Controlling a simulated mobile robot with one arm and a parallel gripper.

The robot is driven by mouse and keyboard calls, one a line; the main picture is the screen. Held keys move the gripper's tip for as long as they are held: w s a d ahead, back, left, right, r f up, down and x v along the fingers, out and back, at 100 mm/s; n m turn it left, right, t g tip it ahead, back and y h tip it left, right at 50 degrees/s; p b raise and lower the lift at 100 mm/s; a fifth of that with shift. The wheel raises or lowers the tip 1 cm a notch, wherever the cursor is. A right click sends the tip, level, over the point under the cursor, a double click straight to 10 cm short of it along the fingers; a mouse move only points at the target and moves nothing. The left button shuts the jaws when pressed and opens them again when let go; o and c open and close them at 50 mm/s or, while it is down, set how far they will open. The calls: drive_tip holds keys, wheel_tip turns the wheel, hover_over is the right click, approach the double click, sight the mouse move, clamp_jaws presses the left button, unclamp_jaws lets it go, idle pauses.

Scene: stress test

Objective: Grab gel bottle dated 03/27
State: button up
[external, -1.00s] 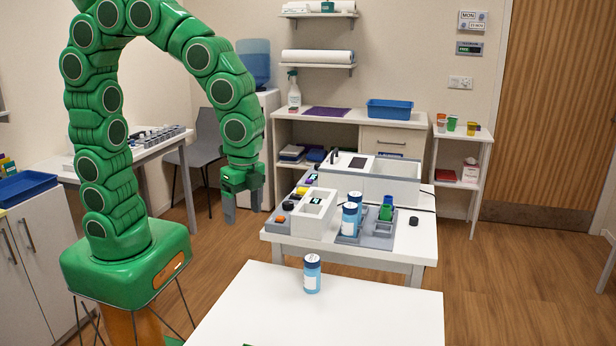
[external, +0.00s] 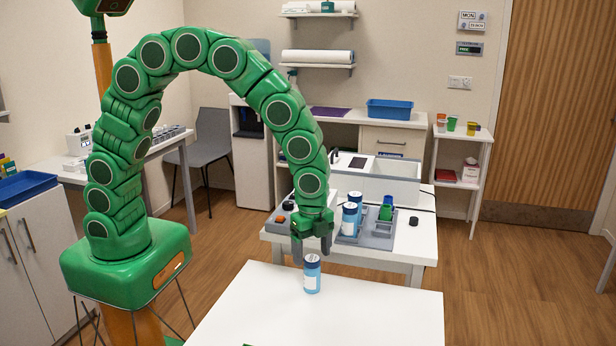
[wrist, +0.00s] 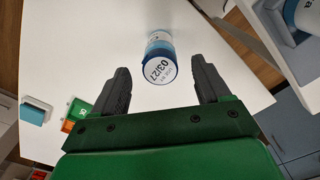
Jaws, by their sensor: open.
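A gel bottle (external: 312,275) with a blue body, white label and dark blue cap stands upright on the white front table. In the wrist view the top of this bottle (wrist: 160,68) reads 03/27. My gripper (external: 312,250) is above the bottle, pointing down. Its two dark fingers (wrist: 160,84) are open, one on each side of the bottle's cap in the wrist view, with gaps to both. Two similar blue bottles (external: 349,219) stand in a grey tray on the table behind; their dates cannot be read here.
The white front table (external: 250,310) is mostly clear around the bottle. A grey tray (external: 376,241) with a green cup stands on the table behind. In the wrist view, small green and orange items (wrist: 78,108) lie at the left edge.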

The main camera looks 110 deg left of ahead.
sight(312, 259)
drive_tip(key=shift+d+f, duration=0.1)
drive_tip(key=shift+f, duration=3.85)
drive_tip(key=shift+w, duration=0.1)
drive_tip(key=c, duration=1.2)
drive_tip(key=shift+r, duration=0.6)
wheel_tip(312, 259, up, 2)
drive_tip(key=shift+r, duration=0.15)
drive_tip(key=s+d+r, duration=0.1)
drive_tip(key=s+r, duration=0.8)
drive_tip(key=s, duration=0.4)
drive_tip(key=shift+s+d+r, duration=0.3)
drive_tip(key=shift+s+d, duration=0.05)
drive_tip(key=shift+s, duration=0.05)
